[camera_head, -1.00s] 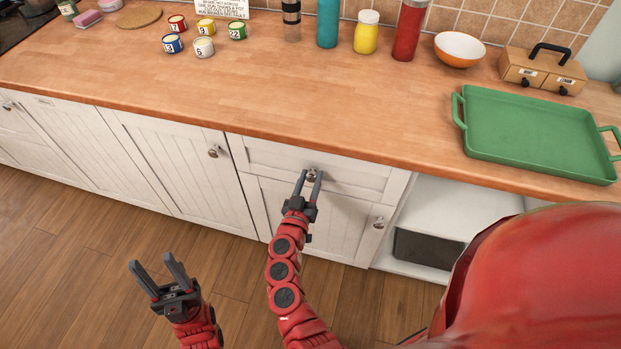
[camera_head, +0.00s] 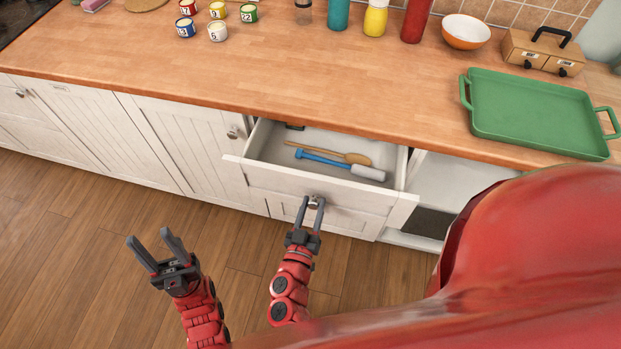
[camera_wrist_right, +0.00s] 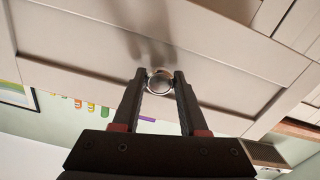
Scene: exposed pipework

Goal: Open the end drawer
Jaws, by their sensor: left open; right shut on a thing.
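The end drawer (camera_head: 273,176) is a white drawer under the right part of the worktop, and it stands pulled out. A wooden spoon (camera_head: 330,152) and a blue-handled tool with a pale head (camera_head: 340,164) lie inside it. My right gripper (camera_head: 312,204) is shut on the round metal knob on the drawer front. In the right wrist view the knob (camera_wrist_right: 159,82) sits between the two fingertips. My left gripper (camera_head: 147,246) is open and empty, low at the left over the floor, apart from the cabinets.
A green tray (camera_head: 540,115) lies on the worktop (camera_head: 300,85) at the right. Small numbered tins (camera_head: 217,31), bottles, an orange bowl (camera_head: 466,31) and a little wooden drawer box (camera_head: 541,52) stand along the back. The wooden floor (camera_head: 80,240) at left is clear.

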